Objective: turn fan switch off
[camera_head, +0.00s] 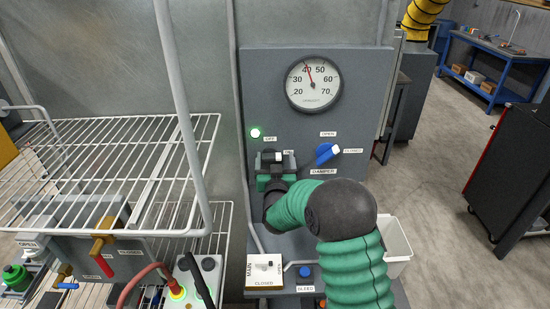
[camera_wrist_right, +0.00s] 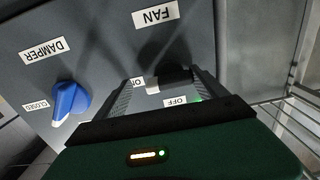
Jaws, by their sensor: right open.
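The fan switch is a dark piece (camera_wrist_right: 174,75) on the grey panel, seen in the right wrist view below the upside-down FAN label (camera_wrist_right: 154,16). Its ON label (camera_wrist_right: 137,83) and OFF label (camera_wrist_right: 181,100) are partly in view. My right gripper (camera_wrist_right: 163,80) is open, with its two fingers on either side of the switch. I cannot tell whether they touch it or which way the switch is set. In the head view my right gripper (camera_head: 275,165) is at the panel and mostly hides the switch. My left gripper is out of view.
The blue damper knob (camera_head: 325,153) is close to the right of my gripper. A round gauge (camera_head: 313,84) is above. A wire rack (camera_head: 130,150) stands at left.

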